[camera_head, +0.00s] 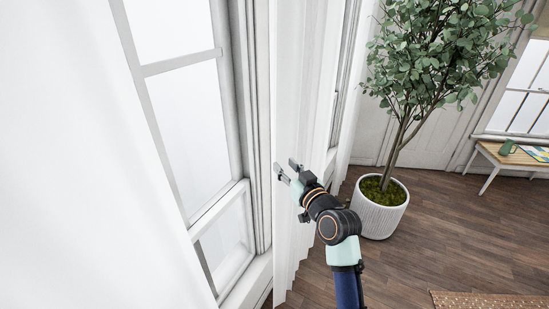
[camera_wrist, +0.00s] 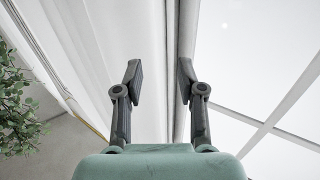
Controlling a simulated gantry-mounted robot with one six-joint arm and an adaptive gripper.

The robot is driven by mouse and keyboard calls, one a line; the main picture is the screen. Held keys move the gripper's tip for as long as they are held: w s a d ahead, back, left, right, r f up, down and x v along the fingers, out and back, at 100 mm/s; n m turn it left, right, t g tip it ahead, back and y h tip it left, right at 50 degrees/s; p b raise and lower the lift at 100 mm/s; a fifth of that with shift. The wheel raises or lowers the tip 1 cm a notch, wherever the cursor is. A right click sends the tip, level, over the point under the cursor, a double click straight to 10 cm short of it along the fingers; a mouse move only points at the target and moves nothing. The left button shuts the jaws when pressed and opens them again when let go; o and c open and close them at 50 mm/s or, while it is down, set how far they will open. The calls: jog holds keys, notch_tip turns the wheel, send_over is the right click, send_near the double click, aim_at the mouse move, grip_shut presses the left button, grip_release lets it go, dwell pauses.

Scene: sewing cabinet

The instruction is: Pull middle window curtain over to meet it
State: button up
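A white hanging curtain (camera_head: 293,75) stands just past the nearest window in the head view. Its left edge borders the window's side frame. In the wrist view the white curtain (camera_wrist: 95,45) fills the left and middle, with its edge near the gap between my fingers. My gripper (camera_head: 288,169) is at this curtain, about mid-height in the head view. In the wrist view my gripper (camera_wrist: 160,78) has its two fingers apart. I cannot tell whether the cloth edge lies between them or behind them. Another white curtain (camera_head: 75,170) fills the left foreground of the head view.
The window (camera_head: 190,110) lies between the two curtains. A potted tree (camera_head: 379,208) stands on the wooden floor right of my arm. A bench (camera_head: 505,155) is at the far right, and a patterned rug (camera_head: 490,300) lies at the lower right. The floor between is clear.

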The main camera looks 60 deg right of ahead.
aim_at(274, 155)
jog(key=x, duration=0.7)
jog(key=shift+w+b, duration=0.25)
jog(key=shift+b, duration=0.05)
jog(key=shift+a, duration=0.1)
grip_shut()
